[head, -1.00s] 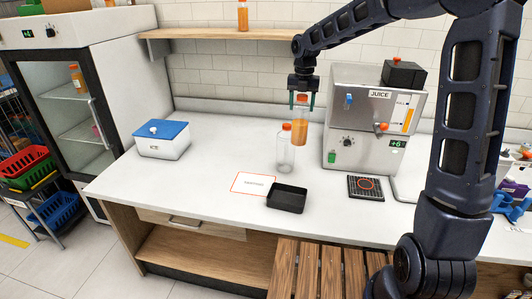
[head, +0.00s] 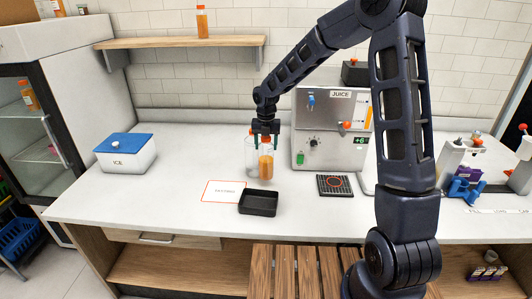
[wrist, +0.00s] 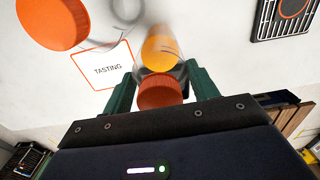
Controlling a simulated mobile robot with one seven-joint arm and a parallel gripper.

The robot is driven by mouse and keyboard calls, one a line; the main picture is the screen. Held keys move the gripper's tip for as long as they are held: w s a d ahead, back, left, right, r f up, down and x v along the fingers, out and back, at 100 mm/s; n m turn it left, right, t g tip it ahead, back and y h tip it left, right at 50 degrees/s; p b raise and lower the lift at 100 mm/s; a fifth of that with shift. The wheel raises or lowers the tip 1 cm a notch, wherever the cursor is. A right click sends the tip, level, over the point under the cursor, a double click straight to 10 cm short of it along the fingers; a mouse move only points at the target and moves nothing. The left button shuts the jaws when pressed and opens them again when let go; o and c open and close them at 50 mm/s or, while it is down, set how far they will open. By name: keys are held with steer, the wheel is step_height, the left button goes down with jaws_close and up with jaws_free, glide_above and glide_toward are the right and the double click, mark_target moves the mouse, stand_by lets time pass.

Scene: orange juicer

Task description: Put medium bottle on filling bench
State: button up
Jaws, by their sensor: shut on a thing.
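My gripper (head: 265,142) is shut on a bottle of orange juice (head: 266,166) with an orange cap, held upright close over the white counter; I cannot tell if its base touches. In the wrist view its orange cap (wrist: 160,92) sits between the green fingertips. A clear, empty-looking bottle (head: 250,153) with an orange cap stands just left of and behind the held one; its cap (wrist: 52,24) shows in the wrist view. At the right, a white stand with a blue holder (head: 465,191) is behind a counter edge marked "FILL"; part of that area is hidden by my arm.
The juicer (head: 318,153) stands right of the bottles, with a black drip mat (head: 335,186) before it. A black tray (head: 258,203) and the "TASTING" card (head: 223,191) lie in front. The ice box (head: 126,155) is at the left. Another juice bottle (head: 202,23) stands on the shelf.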

mark_target(266, 152)
steer(key=shift+f, duration=2)
steer(key=o, duration=1.6)
steer(key=shift+f, duration=0.15)
